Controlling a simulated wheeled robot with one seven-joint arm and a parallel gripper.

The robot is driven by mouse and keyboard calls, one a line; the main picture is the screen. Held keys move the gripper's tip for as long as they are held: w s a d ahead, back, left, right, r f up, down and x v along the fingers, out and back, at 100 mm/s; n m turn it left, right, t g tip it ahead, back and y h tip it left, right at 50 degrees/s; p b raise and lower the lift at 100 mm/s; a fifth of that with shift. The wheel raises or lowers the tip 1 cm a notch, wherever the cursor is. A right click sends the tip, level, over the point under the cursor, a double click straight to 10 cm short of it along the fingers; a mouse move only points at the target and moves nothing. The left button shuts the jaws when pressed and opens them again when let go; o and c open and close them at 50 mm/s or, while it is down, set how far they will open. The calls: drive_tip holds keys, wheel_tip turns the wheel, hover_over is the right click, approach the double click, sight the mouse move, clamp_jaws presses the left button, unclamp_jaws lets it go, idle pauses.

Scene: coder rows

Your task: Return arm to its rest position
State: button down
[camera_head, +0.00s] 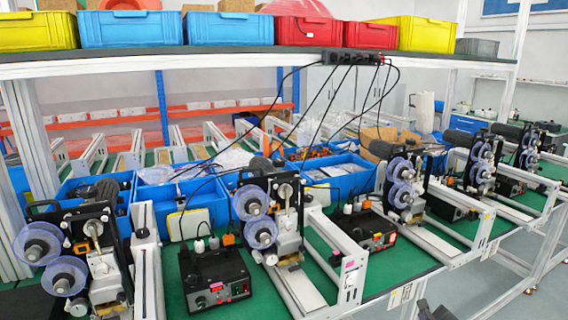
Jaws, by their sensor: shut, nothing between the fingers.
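A dark shape at the bottom edge, right of the middle, looks like the tip of my gripper (434,312). Only a small part of it shows, and the rest of my arm is below the picture. It is shut with nothing held, in front of the bench and apart from the machines.
A green-topped bench (430,287) carries a row of coder machines (262,220) with blue-purple reels, black control boxes (215,278) and metal conveyor frames (345,255). Blue bins (180,200) stand behind. A shelf (200,57) with coloured crates spans above. Grey floor (500,295) is free at right.

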drive_tip(key=s+a+r+n+g+y+p, duration=0.1)
drive_tip(key=s+a+n+g+y+p, duration=0.15)
drive_tip(key=a+n, duration=0.55)
drive_tip(key=s+a+n+g+y+p, duration=0.1)
drive_tip(key=s+a+n+g+y, duration=0.15)
drive_tip(key=a+n, duration=0.5)
drive_tip(key=s+a+r+n+g+h+p, duration=0.1)
drive_tip(key=s+a+r+n+g+p, duration=0.1)
drive_tip(key=s+a+r+n, duration=0.3)
drive_tip(key=s+a+r+n+g+h+p, duration=0.1)
drive_tip(key=s+a+r+n+g+p, duration=0.1)
drive_tip(key=s+a+r+n, duration=0.3)
drive_tip(key=s+r+n, duration=0.3)
drive_tip(key=s+r, duration=0.2)
drive_tip(key=shift+r+h, duration=0.3)
drive_tip(key=shift+w, duration=0.2)
drive_tip(key=shift+s+d, duration=0.1)
drive_tip(key=shift+s, duration=0.1)
drive_tip(key=shift+w, duration=0.1)
